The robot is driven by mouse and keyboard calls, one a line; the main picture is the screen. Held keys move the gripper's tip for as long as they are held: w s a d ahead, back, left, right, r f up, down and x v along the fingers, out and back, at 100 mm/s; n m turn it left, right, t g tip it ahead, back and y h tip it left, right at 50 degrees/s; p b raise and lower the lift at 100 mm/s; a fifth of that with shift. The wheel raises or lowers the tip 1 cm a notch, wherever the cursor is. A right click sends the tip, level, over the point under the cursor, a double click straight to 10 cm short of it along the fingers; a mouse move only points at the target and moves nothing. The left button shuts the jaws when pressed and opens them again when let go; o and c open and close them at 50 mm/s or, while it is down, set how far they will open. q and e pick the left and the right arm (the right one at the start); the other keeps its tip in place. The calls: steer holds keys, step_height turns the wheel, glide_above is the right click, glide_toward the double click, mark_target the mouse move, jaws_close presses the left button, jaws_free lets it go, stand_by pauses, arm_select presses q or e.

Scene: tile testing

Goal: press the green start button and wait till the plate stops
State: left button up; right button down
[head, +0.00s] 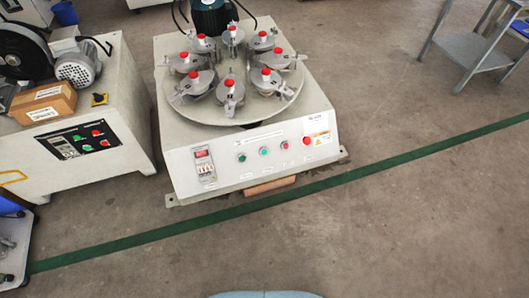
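The testing machine (222,180) is a pale box in the middle of the head view. Its round plate (205,113) on top carries several grey clamp-like holders with red knobs (232,26). The sloped front panel has a row of small buttons. Two look green: one at the left (241,157) and one beside it (263,151). Further right are a small reddish button (284,145) and a larger red button (306,140). I cannot read which green button is marked start. One frame cannot tell whether the plate turns. Neither of my grippers is in view.
A second machine (60,165) stands close at the left, with a motor (78,69) and a cardboard box (43,103) on it. A blue-grey cart (470,50) stands back right. A green floor line (400,158) crosses before the testing machine. The floor in front is clear.

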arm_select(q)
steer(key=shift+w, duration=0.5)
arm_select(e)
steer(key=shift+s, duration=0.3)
